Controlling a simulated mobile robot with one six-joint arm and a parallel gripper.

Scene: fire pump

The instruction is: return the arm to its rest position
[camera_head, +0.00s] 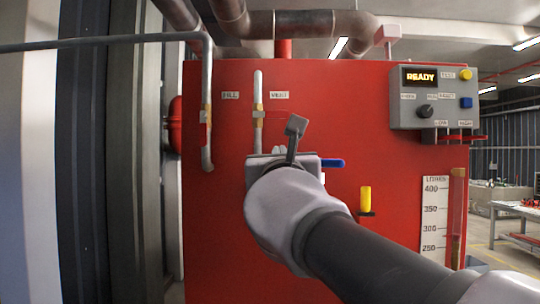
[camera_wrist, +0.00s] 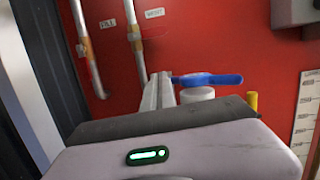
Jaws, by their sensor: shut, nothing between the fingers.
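My arm (camera_head: 365,255) reaches from the lower right up to the front of a red tank (camera_head: 225,235). In the head view my wrist hides most of my gripper. In the wrist view my gripper (camera_wrist: 160,77) shows as two pale grey fingers together, with nothing seen between them. They point toward the red panel, beside a blue lever handle (camera_wrist: 208,79) and a white round fitting (camera_wrist: 197,95). I cannot tell whether the fingers touch either. The blue handle also shows in the head view (camera_head: 333,163), just right of my wrist, lying about level.
A yellow handle (camera_head: 366,198) stands upright right of my wrist. A control box (camera_head: 433,97) reading READY and a level gauge (camera_head: 457,215) are further right. Vertical pipes (camera_head: 207,110) run down the left side, near a dark column (camera_head: 85,150). Open floor lies far right.

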